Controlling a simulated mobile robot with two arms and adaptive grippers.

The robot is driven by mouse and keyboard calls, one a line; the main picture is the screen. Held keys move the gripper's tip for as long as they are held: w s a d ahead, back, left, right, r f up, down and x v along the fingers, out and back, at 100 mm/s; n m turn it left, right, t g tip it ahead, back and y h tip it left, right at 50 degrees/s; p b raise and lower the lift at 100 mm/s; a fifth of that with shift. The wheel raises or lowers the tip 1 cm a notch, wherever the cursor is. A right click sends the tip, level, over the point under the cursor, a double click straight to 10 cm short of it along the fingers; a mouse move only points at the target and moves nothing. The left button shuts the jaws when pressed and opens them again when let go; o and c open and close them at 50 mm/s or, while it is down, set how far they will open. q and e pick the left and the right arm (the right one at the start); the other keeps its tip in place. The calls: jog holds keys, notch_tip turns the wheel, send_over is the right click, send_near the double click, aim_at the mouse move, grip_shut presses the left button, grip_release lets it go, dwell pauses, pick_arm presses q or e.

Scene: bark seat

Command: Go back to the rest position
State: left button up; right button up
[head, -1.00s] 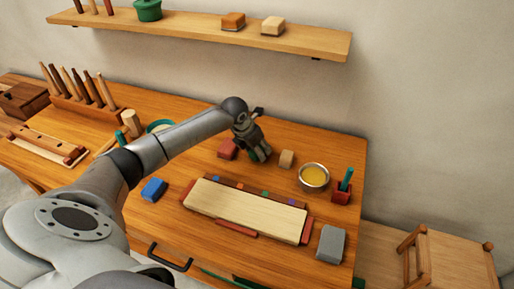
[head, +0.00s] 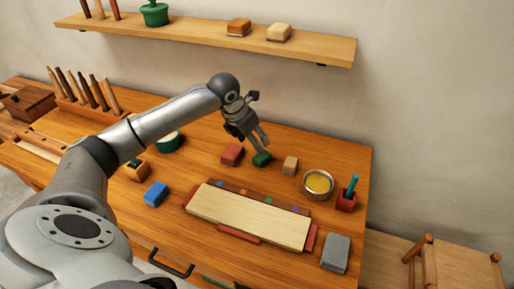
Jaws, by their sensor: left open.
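My left gripper (head: 257,145) is open and empty in the head view. Its fingers point down, just above a small green block (head: 262,159) at the back of the workbench (head: 150,225). Whether a fingertip still touches the block I cannot tell. My left arm reaches in from the left across the bench. My right gripper does not show.
A red block (head: 232,153), a tan block (head: 290,165), a bowl of yellow stuff (head: 318,184) and a red holder (head: 347,200) stand nearby. A pale board (head: 245,215) lies in front, with a blue block (head: 156,194) and a grey block (head: 336,252) beside it. A shelf (head: 200,30) hangs behind.

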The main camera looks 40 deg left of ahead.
pick_arm(q)
jog(key=shift+v, duration=1.05)
